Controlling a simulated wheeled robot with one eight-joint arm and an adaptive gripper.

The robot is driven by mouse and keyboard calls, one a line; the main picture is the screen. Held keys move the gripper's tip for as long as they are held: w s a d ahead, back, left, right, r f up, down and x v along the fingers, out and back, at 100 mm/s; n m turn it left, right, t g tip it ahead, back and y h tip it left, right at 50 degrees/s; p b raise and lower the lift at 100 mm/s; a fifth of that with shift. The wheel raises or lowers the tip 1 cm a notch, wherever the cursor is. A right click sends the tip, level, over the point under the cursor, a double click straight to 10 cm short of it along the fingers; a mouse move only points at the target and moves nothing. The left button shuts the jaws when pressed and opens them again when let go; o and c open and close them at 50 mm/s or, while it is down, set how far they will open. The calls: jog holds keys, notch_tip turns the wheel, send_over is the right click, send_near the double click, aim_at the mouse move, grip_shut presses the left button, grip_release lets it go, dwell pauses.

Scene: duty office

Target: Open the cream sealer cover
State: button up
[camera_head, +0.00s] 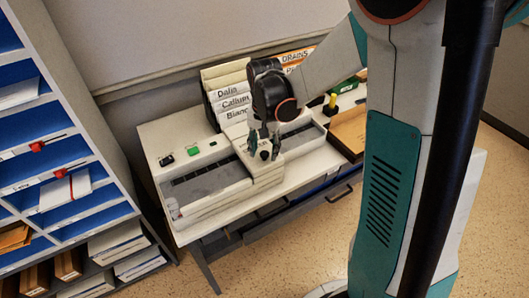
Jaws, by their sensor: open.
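The cream sealer (215,203) is a long low machine on the desk, with dark slotted strips along its top. Its raised middle cover (268,174) sits down on the body and looks shut. A dark round knob (265,155) is on the cover's top. My gripper (264,150) points down over the cover, with one finger on each side of the knob. The fingers are open; whether they touch the knob cannot be told. My wrist hides part of the sealer's back edge.
Labelled folders (233,103) stand upright behind the sealer. A wooden tray (350,130) is to the right. A blue pigeonhole shelf (50,155) stands at left. Below is a drawer handle (339,194).

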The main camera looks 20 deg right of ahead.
jog(key=shift+f, duration=0.45)
grip_shut()
jog(key=shift+r, duration=0.15)
